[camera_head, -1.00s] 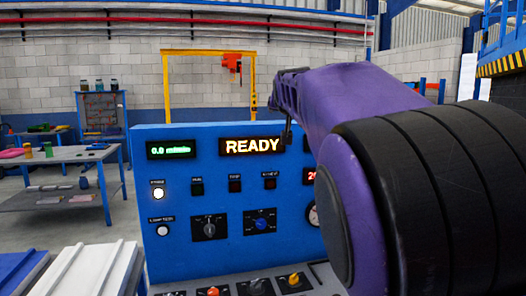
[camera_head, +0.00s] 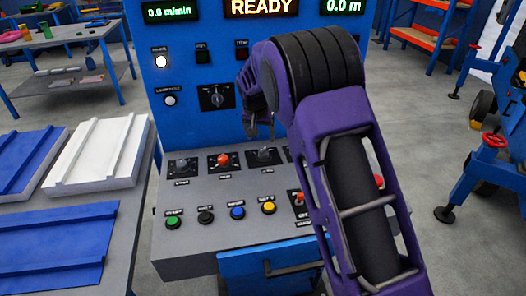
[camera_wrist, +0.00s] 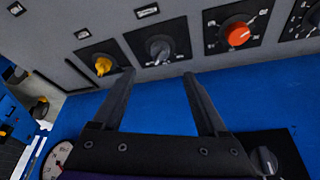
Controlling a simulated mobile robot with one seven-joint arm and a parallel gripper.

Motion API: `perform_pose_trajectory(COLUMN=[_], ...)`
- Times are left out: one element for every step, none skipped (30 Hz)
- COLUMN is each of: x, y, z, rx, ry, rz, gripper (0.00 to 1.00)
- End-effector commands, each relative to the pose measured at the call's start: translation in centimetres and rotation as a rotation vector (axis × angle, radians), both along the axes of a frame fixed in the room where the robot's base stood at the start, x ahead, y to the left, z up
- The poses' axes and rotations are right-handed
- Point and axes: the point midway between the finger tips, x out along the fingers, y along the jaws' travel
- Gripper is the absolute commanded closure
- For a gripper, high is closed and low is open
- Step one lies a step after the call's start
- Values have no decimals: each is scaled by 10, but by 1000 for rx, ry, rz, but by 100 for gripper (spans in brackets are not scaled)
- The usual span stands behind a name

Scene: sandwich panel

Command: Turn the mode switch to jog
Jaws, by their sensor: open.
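My gripper (camera_wrist: 158,75) is open and empty, its two fingers spread in the wrist view. In the head view my gripper (camera_head: 250,128) is partly hidden by my arm, in front of the blue upright panel. A black rotary switch (camera_head: 215,97) on that panel is just left of it. A dark knob (camera_wrist: 265,162) on blue also shows at the lower right of the wrist view, outside the fingers. The labels are too small to read, so I cannot tell which knob is the mode switch. My arm covers the panel to the right.
The sloping grey console has a red knob (camera_head: 223,160), a grey knob (camera_head: 264,154) and several coloured buttons. The wrist view also shows an orange-yellow knob (camera_wrist: 103,65) and a gauge (camera_wrist: 57,158). A table with a white panel (camera_head: 98,152) and blue panels stands left.

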Motion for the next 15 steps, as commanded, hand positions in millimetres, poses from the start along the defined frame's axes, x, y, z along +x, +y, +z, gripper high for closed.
perform_pose_trajectory(x=[5,7,10,13,16,19,21,23,26,28,30,32,34,35,37], y=[-1,-2,-2,-2,-3,-3,-3,-3,-4,-4,-4,-4,-4,-4,-4], z=[-13,-20,-28,-34,-39,-48,-53,-58,-65,-69,-74,-78,-82,-85,-88], rx=[-1,-1,-1,-2,-1,-1,-1,-1,-1,-1,0,0,0,0,0], ry=[2,3,2,2,1,1,1,1,1,0,0,-1,-1,-1,-2], rz=[-2,-2,-2,-1,0,0,0,0,0,0,0,0,0,0,0], gripper=[24,24,24,24,24,24,24,24,24,24,24,24,24,24,24])
